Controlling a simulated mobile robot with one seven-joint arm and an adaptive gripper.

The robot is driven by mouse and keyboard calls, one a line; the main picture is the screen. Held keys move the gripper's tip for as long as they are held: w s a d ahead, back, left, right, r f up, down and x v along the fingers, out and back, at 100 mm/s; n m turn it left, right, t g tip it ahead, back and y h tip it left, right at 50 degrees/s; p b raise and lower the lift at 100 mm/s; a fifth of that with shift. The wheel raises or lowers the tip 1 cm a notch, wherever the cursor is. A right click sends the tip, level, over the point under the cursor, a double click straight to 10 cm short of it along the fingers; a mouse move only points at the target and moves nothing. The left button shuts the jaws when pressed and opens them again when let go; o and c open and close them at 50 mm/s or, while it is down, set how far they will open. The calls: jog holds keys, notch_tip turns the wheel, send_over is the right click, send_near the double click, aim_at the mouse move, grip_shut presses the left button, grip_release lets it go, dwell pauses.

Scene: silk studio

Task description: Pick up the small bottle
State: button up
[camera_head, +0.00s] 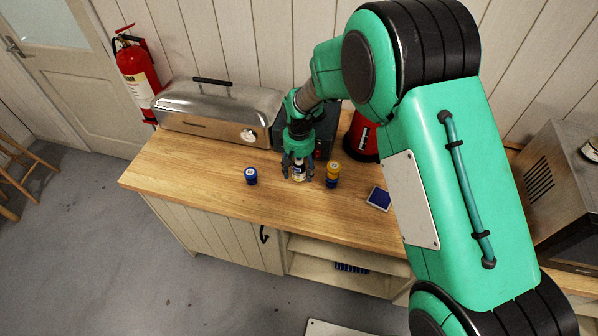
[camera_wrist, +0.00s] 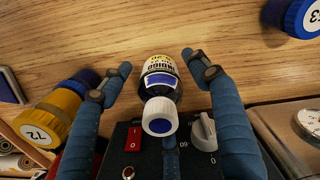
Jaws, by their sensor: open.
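The small bottle (camera_head: 299,174) has a white cap and a pale label reading "INDIGO". It stands on the wooden worktop (camera_head: 210,170), and in the wrist view the bottle (camera_wrist: 160,90) shows cap towards the camera. My gripper (camera_head: 297,171) is above the worktop at the bottle, fingers pointing down. In the wrist view the two blue fingers of my gripper (camera_wrist: 156,62) are spread, one on each side of the bottle, with a gap to each side.
A blue flat pad (camera_head: 379,198) lies further right. A metal case (camera_head: 218,112) and a dark box with knobs (camera_wrist: 150,150) are behind. The worktop's front is clear.

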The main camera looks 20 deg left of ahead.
aim_at(299, 162)
jog(key=shift+c, duration=0.2)
jog(key=c, duration=1.3)
jog(key=shift+o, duration=0.2)
jog(key=shift+r, duration=0.1)
jog(key=shift+r, duration=0.35)
notch_tip(299, 162, up, 3)
jog(key=shift+r, duration=0.1)
jog(key=s+d, duration=0.2)
jog(key=s, duration=0.2)
jog(key=s+d, duration=0.3)
jog(key=s, duration=0.2)
jog(key=s+d+r+p, duration=0.1)
jog(key=s+d, duration=0.2)
jog(key=s, duration=0.1)
jog(key=shift+s+d, duration=0.2)
jog(key=shift+s, duration=0.1)
